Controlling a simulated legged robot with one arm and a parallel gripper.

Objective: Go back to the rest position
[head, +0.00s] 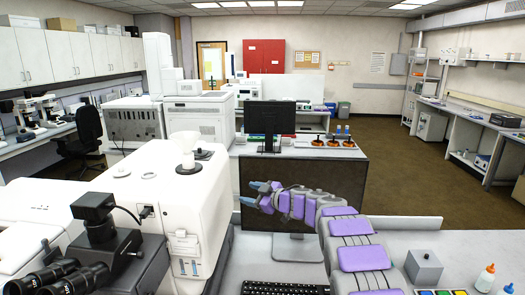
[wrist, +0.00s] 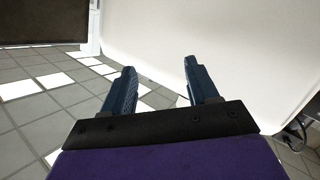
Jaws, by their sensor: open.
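My arm with purple pads reaches in from the lower right of the head view, and my gripper (head: 262,196) is held up in front of a large dark monitor (head: 343,187). In the wrist view my gripper (wrist: 163,85) shows two blue fingers set apart, with nothing between them. It is open and empty. A white surface (wrist: 215,40) fills the area beyond the fingers, and a tiled floor (wrist: 40,115) shows at left.
A white microscope unit (head: 165,205) with black eyepieces (head: 50,280) stands at left. A keyboard (head: 285,288), a grey box (head: 424,265) and bottles (head: 485,278) are on the front table. A second monitor (head: 270,118) stands behind. Open brown floor (head: 400,150) lies at right.

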